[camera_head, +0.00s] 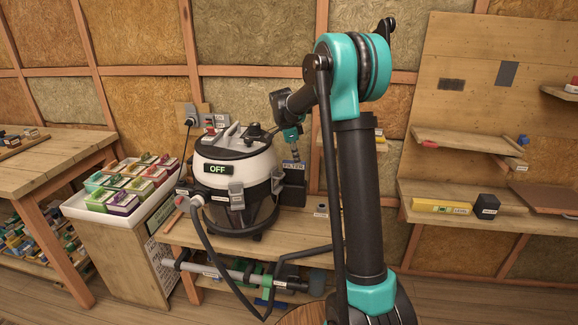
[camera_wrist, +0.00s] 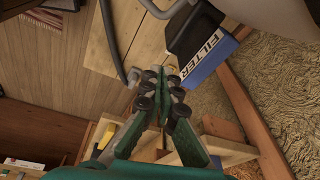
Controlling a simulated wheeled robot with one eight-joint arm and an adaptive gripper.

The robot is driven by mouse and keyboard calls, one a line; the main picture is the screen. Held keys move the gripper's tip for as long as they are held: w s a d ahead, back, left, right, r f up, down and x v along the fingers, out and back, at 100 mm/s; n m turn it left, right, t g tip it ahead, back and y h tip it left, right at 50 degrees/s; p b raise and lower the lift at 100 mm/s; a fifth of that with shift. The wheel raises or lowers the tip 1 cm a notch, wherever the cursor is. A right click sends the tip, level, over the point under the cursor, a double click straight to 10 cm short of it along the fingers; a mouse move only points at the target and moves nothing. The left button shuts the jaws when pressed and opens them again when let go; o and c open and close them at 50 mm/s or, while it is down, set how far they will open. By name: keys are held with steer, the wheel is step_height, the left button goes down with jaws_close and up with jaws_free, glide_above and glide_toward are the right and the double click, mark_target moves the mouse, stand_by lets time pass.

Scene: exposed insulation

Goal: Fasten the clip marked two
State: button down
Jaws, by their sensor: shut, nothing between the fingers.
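A vacuum cleaner (camera_head: 208,187) with a white upper body, a dark lower drum and an "OFF" display stands on a low wooden bench. A grey clip (camera_head: 237,195) is on its front and another grey clip (camera_head: 277,181) shows at its right side. Their markings are too small to read, so I cannot tell which is two. My gripper (camera_head: 296,155) is shut and empty, to the right of the vacuum and apart from it. In the wrist view my gripper's fingers (camera_wrist: 165,92) are together, near a box labelled "FILTER" (camera_wrist: 208,52).
A black hose (camera_head: 205,240) loops down in front of the bench (camera_head: 285,230). A tray of coloured boxes (camera_head: 75,207) is left. Shelves (camera_head: 470,139) hang on the right.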

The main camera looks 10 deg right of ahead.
steer(key=w+a+r, duration=0.2)
steer(key=a+r, duration=0.4)
steer(key=a, duration=0.1)
steer(key=shift+w+a, duration=0.15)
steer(key=shift+w, duration=0.1)
steer(key=shift+s+f, duration=0.1)
steer(key=s+d+f+n+t+y, duration=0.1)
steer(key=s+d+f+n, duration=0.2)
steer(key=s, duration=1)
steer(key=s+d+f+n+t, duration=0.1)
steer(key=s+d+f+n, duration=0.3)
steer(key=s, duration=0.9)
steer(key=s+d+f+n+t+y, duration=0.1)
steer(key=s+d+f+n, duration=0.2)
steer(key=s+f+n, duration=0.6)
steer(key=s+n, duration=0.2)
steer(key=s, duration=0.2)
steer(key=shift+s+d+y, duration=0.15)
steer(key=shift+d+y, duration=0.15)
steer(key=shift+r, duration=0.1)
